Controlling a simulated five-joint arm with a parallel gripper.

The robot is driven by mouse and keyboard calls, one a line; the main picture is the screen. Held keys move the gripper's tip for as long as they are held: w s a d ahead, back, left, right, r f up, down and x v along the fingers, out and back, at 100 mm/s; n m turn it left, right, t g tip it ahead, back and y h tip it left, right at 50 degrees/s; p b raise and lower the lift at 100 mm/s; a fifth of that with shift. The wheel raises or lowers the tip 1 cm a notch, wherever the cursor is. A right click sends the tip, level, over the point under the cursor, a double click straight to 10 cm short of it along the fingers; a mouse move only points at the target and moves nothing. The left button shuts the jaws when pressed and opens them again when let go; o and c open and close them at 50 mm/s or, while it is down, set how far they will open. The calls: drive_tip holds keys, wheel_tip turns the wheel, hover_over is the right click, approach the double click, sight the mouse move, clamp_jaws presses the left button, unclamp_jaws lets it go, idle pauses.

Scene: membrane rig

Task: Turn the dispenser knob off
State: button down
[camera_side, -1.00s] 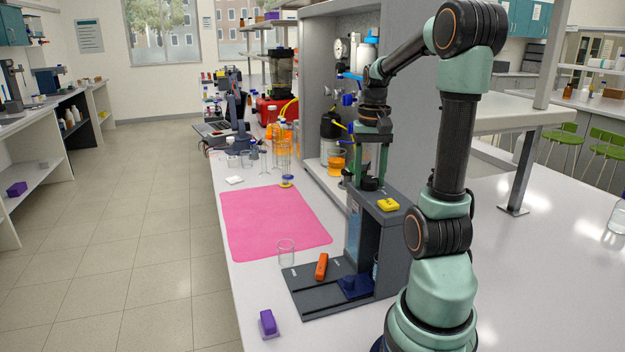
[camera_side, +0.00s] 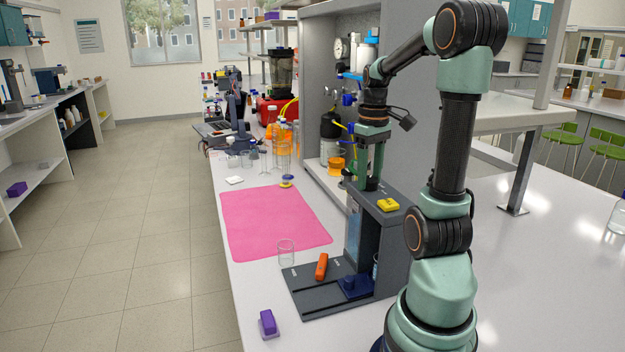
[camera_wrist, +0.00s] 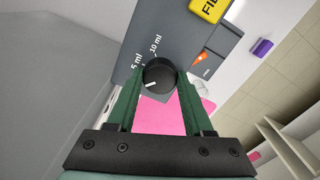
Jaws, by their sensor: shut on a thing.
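The dispenser (camera_side: 397,240) is a tall grey unit with a flat base, standing on the bench in the side view. In the wrist view its round black knob (camera_wrist: 158,76) has a white pointer mark slanting toward the lower left, away from the "5 ml" and "10 ml" labels printed on the dispenser top (camera_wrist: 183,40). My gripper (camera_wrist: 159,72) is shut on the knob, with one green finger on each side.
A yellow block (camera_side: 388,204) sits on the dispenser top beside my fingers. An orange piece (camera_side: 321,267) and a dark blue piece (camera_side: 353,286) lie on the base. A clear beaker (camera_side: 286,253), pink mat (camera_side: 270,222) and purple block (camera_side: 268,322) are nearby. A grey cabinet wall (camera_side: 405,130) stands behind.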

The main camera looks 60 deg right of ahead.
sight(369, 178)
drive_tip(key=shift+r, duration=0.1)
idle(0.3)
drive_tip(key=shift+c, duration=1.4)
unclamp_jaws()
wheel_tip(369, 178, up, 12)
drive_tip(key=w+a+f+n+t, duration=0.1)
drive_tip(key=w+a+f+t, duration=0.1)
drive_tip(key=a, duration=0.7)
drive_tip(key=w+a+f+n+t, duration=0.1)
drive_tip(key=w+a+f, duration=0.3)
drive_tip(key=a, duration=0.5)
drive_tip(key=w+a+f+n+t, duration=0.2)
drive_tip(key=w+a+f, duration=0.1)
drive_tip(key=a, duration=0.6)
drive_tip(key=shift+w+a+f+n+t, duration=0.2)
drive_tip(key=shift+w+f+n+t, duration=0.1)
drive_tip(key=shift+w+f+n, duration=0.1)
